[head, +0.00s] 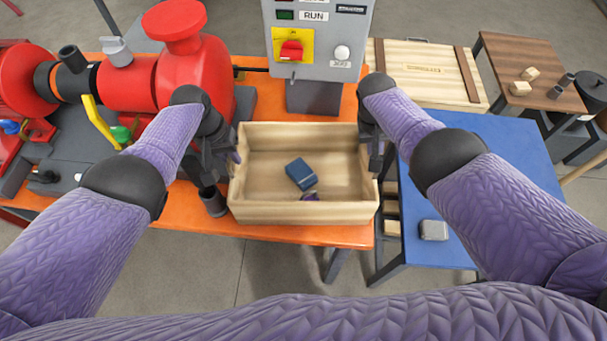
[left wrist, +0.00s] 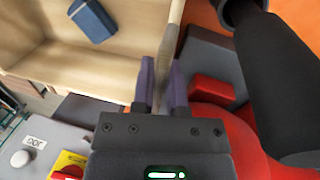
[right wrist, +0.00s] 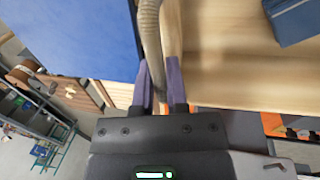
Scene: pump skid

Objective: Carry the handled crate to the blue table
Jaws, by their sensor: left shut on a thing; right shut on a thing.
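The handled crate (head: 303,213) is open-topped pale wood, at the front right of the orange table (head: 290,237). It looks level; I cannot tell whether it touches the tabletop. It holds a dark blue box (head: 301,173) and a small purple thing (head: 311,197). My left gripper (head: 233,160) is shut on the crate's left end, also seen in the left wrist view (left wrist: 160,88). My right gripper (head: 374,152) is shut on its right end, at a handle in the right wrist view (right wrist: 160,88). The blue table (head: 500,150) is just right of the crate.
A grey block (head: 434,230) lies on the blue table's front part; the rest of its visible top looks clear. A red pump (head: 190,70) and a dark cup-like cylinder (head: 213,202) stand left of the crate. A grey control box (head: 318,40) stands behind it.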

